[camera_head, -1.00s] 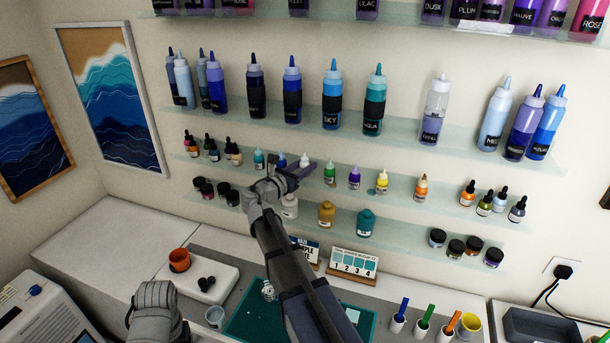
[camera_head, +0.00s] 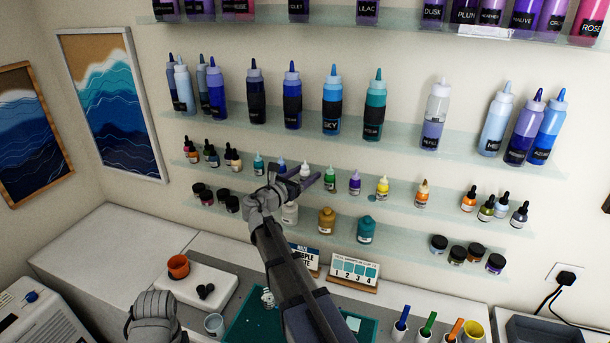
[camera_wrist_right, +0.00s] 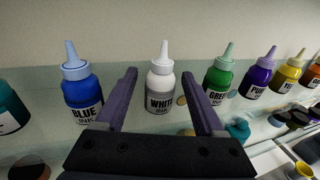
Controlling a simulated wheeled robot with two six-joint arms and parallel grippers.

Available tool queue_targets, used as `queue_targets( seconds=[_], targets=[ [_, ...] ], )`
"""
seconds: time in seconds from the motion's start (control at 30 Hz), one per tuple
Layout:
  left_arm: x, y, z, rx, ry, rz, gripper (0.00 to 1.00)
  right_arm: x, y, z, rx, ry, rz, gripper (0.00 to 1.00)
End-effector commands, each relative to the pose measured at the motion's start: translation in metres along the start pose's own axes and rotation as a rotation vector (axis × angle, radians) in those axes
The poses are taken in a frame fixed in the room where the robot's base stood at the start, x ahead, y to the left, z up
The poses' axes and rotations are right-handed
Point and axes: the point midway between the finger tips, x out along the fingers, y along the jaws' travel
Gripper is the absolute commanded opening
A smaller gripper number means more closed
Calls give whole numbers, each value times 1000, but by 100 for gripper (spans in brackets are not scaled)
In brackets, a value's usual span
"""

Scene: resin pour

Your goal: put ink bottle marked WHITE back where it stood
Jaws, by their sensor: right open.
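The white ink bottle (camera_wrist_right: 159,84), with a white nozzle and a label reading WHITE, stands upright on the small-bottle shelf; it also shows behind my gripper in the head view (camera_head: 305,168). My right gripper (camera_wrist_right: 159,76) is open, with one dark finger on each side of the bottle and gaps visible between fingers and bottle. In the head view my right gripper (camera_head: 299,180) hides part of the shelf and the bottle's lower part. A grey part of my left arm shows at the lower left, but its jaws do not.
The blue ink bottle (camera_wrist_right: 81,88) stands left of the white one and the green ink bottle (camera_wrist_right: 219,80) right of it, both close to my fingers. A shelf of larger bottles runs above.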

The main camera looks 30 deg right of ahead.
Motion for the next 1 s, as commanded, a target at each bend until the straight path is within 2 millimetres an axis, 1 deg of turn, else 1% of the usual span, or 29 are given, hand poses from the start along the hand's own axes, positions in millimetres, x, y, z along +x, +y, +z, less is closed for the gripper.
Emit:
queue_targets(
  seconds=[0.1, 0.17, 0.4, 0.6, 0.7, 0.8, 1.0],
  targets=[
    [-5, 0, 0, 0, 0, 0, 71, -2, 0, 5, 0, 0, 1, 71],
    [-4, 0, 0, 0, 0, 0, 71, -12, 0, 4, 0, 0, 3, 71],
    [-7, -1, 0, 1, 0, 0, 71, -62, -1, 4, 0, 0, 4, 71],
    [-8, -1, 1, 1, 0, 0, 71, -97, -1, 4, 0, 0, 3, 71],
    [-9, -1, 1, 1, 0, 0, 71, -109, 0, 3, 0, 0, 3, 71],
    [-9, -1, 1, 1, 0, 0, 71, -116, 0, 3, 0, 0, 1, 71],
    [-9, -1, 1, 1, 0, 0, 71, -121, 0, 3, 0, 0, 0, 71]
  ],
)
